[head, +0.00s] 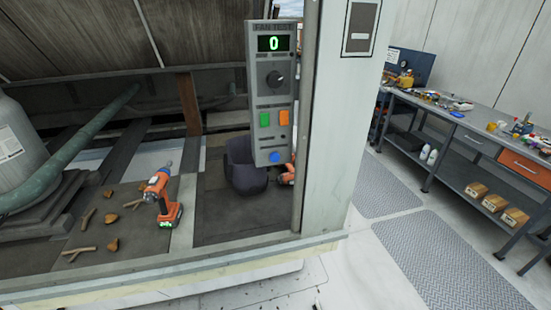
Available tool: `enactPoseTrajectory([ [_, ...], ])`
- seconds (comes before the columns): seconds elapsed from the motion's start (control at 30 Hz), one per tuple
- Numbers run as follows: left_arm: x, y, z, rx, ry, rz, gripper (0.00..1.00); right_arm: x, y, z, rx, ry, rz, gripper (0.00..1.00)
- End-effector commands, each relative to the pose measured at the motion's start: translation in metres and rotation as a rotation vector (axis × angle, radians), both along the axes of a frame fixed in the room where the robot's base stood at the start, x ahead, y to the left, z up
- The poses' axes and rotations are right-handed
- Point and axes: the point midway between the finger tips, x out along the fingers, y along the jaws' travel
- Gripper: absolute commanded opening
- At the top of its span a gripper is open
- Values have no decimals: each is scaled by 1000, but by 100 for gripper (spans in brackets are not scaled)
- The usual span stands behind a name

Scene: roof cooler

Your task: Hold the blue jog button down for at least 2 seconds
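The blue jog button (274,156) is a small round button at the bottom of a tall grey control panel (257,95) headed FAN TEST. The panel is fixed beside a pale upright post. Its display (274,43) shows a green 0. Below the display are a dark round knob (274,79), a green button (264,119) and an orange button (284,117). Nothing is touching the blue button, and it is in clear view. Neither of my grippers is in view.
A cordless drill (161,196) stands on the deck among leaves and twigs. A dark bucket (243,172) and a partly hidden orange object (288,170) are behind the panel. The pale post (335,120) stands right of it. A workbench (470,122) is farther right; floor between is clear.

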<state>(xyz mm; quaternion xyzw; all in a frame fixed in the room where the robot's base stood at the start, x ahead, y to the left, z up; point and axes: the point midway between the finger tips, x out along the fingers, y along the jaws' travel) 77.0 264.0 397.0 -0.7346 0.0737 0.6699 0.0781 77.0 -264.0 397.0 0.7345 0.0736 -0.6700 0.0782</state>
Motion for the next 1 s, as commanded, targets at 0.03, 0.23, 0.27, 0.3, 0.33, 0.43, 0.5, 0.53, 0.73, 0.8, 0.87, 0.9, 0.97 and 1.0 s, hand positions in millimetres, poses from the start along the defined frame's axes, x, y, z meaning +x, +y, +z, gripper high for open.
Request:
enactPoseTrajectory([
  [0.03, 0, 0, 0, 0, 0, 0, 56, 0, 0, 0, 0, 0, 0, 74],
  [0.23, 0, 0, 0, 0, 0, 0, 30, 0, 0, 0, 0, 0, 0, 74],
  [0.27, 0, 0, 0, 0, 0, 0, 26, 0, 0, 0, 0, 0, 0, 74],
  [0.3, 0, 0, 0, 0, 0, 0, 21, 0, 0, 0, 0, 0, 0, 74],
  [0.33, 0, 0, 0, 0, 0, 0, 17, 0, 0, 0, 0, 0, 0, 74],
  [0.43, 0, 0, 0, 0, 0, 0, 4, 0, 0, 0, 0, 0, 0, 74],
  [0.5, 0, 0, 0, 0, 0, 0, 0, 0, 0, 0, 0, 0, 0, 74],
  [0.53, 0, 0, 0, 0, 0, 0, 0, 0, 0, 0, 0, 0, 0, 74],
  [0.73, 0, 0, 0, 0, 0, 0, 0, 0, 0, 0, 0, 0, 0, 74],
  [0.8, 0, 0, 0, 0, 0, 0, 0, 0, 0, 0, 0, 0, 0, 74],
  [0.87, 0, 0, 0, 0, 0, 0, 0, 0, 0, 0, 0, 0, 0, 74],
  [0.9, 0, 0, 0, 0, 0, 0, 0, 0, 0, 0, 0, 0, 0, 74],
  [0.97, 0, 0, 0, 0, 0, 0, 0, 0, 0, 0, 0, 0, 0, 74],
  [1.0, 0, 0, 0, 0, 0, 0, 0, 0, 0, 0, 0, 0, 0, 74],
])
